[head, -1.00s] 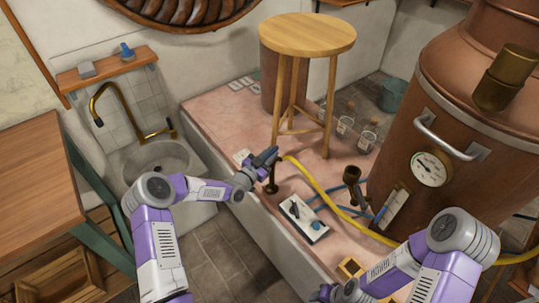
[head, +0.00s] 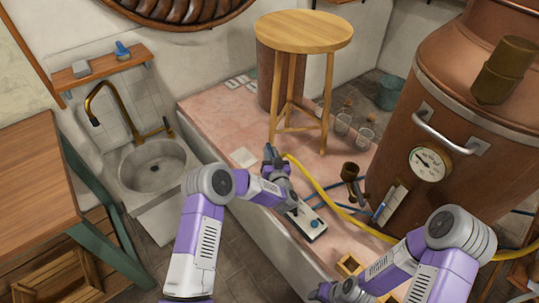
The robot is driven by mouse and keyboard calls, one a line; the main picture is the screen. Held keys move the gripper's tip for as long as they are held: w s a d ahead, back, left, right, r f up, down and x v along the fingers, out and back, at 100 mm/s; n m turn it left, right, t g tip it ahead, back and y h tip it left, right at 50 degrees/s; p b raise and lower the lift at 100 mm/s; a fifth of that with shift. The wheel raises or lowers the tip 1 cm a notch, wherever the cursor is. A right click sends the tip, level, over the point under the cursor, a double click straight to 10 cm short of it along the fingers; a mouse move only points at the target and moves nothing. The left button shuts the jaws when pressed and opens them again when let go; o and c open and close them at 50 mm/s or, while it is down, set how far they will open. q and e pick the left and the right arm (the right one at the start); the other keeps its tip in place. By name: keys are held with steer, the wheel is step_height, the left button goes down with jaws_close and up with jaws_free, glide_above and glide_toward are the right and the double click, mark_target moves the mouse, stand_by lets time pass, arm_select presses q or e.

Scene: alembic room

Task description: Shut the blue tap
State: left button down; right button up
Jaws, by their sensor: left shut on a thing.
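My left gripper (head: 272,158) is at the brass tap post on the pink tiled ledge, near the start of the yellow hose. It is shut on the blue tap's handle, which the dark fingers mostly hide. The post below is covered by my wrist. I cannot make out the handle's exact angle.
The yellow hose (head: 322,192) runs right to the copper still (head: 433,100). The sink (head: 153,166) is at left.

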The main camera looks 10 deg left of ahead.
arm_select(q)
steer(key=n+g+y, duration=0.1)
steer(key=y, duration=0.1)
steer(key=n+g+y+b, duration=0.1)
steer(key=n, duration=0.1)
steer(key=n+g+y, duration=0.1)
steer(key=g+y, duration=0.1)
steer(key=shift+w+d+y+b, duration=0.2)
steer(key=shift+d+y+b, duration=0.1)
steer(key=shift+b, duration=0.1)
steer(key=shift+n+g+y, duration=0.3)
steer(key=shift+n+g, duration=0.1)
steer(key=shift+n, duration=0.2)
steer(key=shift+a+r+g, duration=0.1)
steer(key=shift+a+g, duration=0.05)
steer(key=shift+g, duration=0.15)
steer(key=c, duration=1)
jaws_free()
steer(key=shift+c, duration=0.2)
steer(key=p+v, duration=0.1)
steer(key=v, duration=0.6)
steer(key=shift+d, duration=0.35)
steer(key=shift+s, duration=0.1)
